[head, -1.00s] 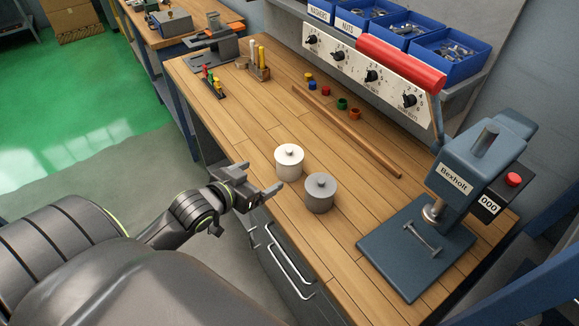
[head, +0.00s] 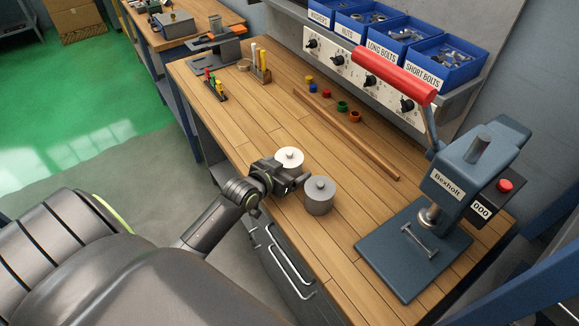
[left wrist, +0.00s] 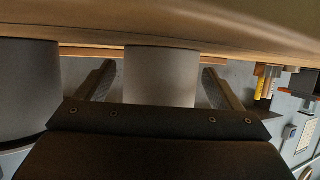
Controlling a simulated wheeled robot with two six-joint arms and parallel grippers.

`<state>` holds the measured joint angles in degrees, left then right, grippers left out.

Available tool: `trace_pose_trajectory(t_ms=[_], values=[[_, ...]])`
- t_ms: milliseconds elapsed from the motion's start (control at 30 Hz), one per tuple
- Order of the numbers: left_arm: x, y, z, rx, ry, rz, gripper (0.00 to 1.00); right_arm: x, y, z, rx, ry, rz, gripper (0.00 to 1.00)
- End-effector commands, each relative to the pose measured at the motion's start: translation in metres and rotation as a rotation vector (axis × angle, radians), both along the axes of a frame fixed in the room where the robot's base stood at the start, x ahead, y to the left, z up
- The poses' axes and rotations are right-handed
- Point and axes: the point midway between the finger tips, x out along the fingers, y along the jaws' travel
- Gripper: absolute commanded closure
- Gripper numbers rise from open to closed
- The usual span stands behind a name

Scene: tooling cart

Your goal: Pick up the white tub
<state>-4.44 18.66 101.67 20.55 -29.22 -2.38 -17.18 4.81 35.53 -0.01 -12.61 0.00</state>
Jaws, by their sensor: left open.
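The white tub (head: 289,156), round with a knobbed lid, stands on the wooden bench. My left gripper (head: 297,178) is at its near side and hides its lower part in the head view. In the left wrist view the tub (left wrist: 160,76) shows between the two open fingers, with a gap on each side. I cannot tell how far the fingers reach around it. My right gripper is not in view.
A grey tub (head: 319,198) stands close to the right of my left gripper; it also shows at the left in the wrist view (left wrist: 25,88). A blue press (head: 420,245) is at the right. A wooden strip (head: 345,133) lies behind.

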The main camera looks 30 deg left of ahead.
Motion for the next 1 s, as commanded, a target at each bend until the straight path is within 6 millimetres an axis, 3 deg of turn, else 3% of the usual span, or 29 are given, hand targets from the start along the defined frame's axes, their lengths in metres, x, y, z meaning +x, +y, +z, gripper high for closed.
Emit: trace_pose_trajectory(t_ms=[367, 733, 1000], values=[[0.0075, -0.0005, -0.0038, -0.001, 0.001, 0.000, 0.12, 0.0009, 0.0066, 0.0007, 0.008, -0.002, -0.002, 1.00], [0.0072, -0.0003, -0.0037, 0.000, 0.001, 0.001, 0.61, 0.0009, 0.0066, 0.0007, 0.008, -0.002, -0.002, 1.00], [0.0076, -0.0004, -0.0002, 0.001, -0.001, 0.000, 0.61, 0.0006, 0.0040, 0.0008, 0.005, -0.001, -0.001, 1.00]])
